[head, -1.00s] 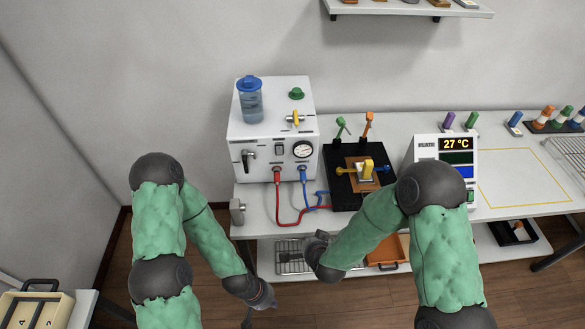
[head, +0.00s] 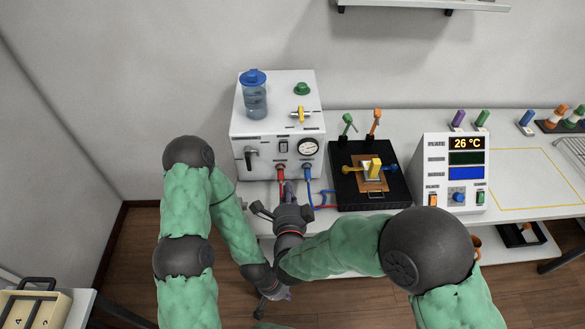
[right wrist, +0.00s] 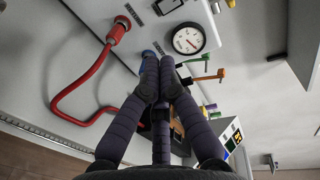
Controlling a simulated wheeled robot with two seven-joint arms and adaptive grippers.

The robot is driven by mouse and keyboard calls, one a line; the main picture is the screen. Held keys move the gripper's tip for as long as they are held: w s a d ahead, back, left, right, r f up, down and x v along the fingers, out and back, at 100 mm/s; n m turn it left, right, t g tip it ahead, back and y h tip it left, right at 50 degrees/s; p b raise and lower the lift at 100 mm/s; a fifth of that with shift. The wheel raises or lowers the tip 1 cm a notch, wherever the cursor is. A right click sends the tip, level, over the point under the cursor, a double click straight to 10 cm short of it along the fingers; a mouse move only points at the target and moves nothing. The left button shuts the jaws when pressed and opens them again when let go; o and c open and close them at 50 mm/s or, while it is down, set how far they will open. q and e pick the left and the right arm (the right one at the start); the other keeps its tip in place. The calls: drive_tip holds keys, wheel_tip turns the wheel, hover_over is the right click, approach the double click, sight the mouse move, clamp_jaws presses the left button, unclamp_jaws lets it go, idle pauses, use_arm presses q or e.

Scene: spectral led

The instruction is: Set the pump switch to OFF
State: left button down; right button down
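The white pump unit (head: 240,125) stands at the left end of the bench. A small dark switch (head: 283,147) sits on its front between a black lever and a round gauge (head: 308,147). Its ON/OFF setting is too small to read. My right gripper (head: 288,187) is in front of the unit, below the switch, its fingers pointing at the front panel. In the right wrist view its fingertips (right wrist: 159,62) are together and hold nothing I can see; they cover part of the blue hose fitting (right wrist: 150,52). My left gripper (head: 276,292) hangs low before the bench; its fingers are unclear.
A red hose (right wrist: 70,90) loops from the panel left of my right fingers. A blue hose (head: 308,185) hangs just right of the gripper. A black tray (head: 345,190) with a yellow block and a white display box (head: 430,155) stand to the right.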

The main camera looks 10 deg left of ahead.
drive_tip(key=b, duration=0.3)
approach(284, 148)
drive_tip(key=w+f, duration=0.4)
drive_tip(key=w, duration=0.1)
drive_tip(key=shift+w+a+r, duration=0.2)
drive_tip(key=shift+w+a, duration=0.35)
drive_tip(key=shift+w, duration=0.25)
